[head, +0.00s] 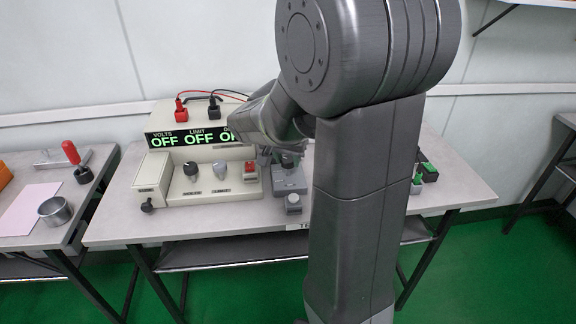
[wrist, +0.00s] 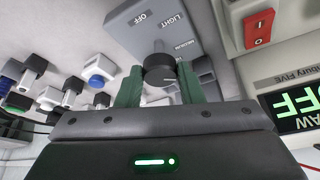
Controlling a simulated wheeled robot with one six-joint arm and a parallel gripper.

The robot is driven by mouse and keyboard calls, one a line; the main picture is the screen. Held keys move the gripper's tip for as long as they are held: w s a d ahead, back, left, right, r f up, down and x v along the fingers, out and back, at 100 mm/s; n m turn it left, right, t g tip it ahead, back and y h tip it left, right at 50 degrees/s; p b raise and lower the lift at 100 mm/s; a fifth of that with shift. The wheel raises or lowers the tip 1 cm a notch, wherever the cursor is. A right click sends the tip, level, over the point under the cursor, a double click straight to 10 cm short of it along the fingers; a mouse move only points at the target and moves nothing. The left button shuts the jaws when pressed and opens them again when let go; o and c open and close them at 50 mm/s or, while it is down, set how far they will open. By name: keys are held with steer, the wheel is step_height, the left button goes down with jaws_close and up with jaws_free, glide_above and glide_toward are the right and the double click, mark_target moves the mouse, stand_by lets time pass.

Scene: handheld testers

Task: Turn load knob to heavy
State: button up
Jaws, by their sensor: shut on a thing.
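The load knob (wrist: 159,68) is dark and round with a pale pointer line. It stands on a grey tester box (wrist: 195,25), which also shows in the head view (head: 290,182). In the wrist view the printed words OFF, LIGHT and MEDIUM curve around the knob; a further label is mostly hidden by my right finger. In the head view my arm partly hides the gripper and box.
A beige power supply (head: 205,170) with OFF readouts, knobs and a red switch (head: 250,168) stands close left of the grey box. Green-and-black items (head: 428,172) sit right on the table. A side table (head: 20,225) holds a metal cup (head: 54,210).

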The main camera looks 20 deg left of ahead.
steer(key=m, duration=0.2)
steer(key=m+h+b, duration=0.2)
steer(key=m, duration=0.1)
steer(key=shift+a+m, duration=0.3)
steer(key=m, duration=0.2)
steer(key=m+g+h, duration=0.1)
steer(key=m, duration=0.1)
steer(key=shift+w+a+m+g+h, duration=0.1)
steer(key=shift+w+m+g+h, duration=0.05)
steer(key=shift+m+g+h, duration=0.2)
steer(key=shift+m, duration=0.25)
steer(key=o, duration=1)
steer(key=p+v, duration=0.3)
steer(key=v, duration=1.1)
steer(key=shift+f, duration=0.2)
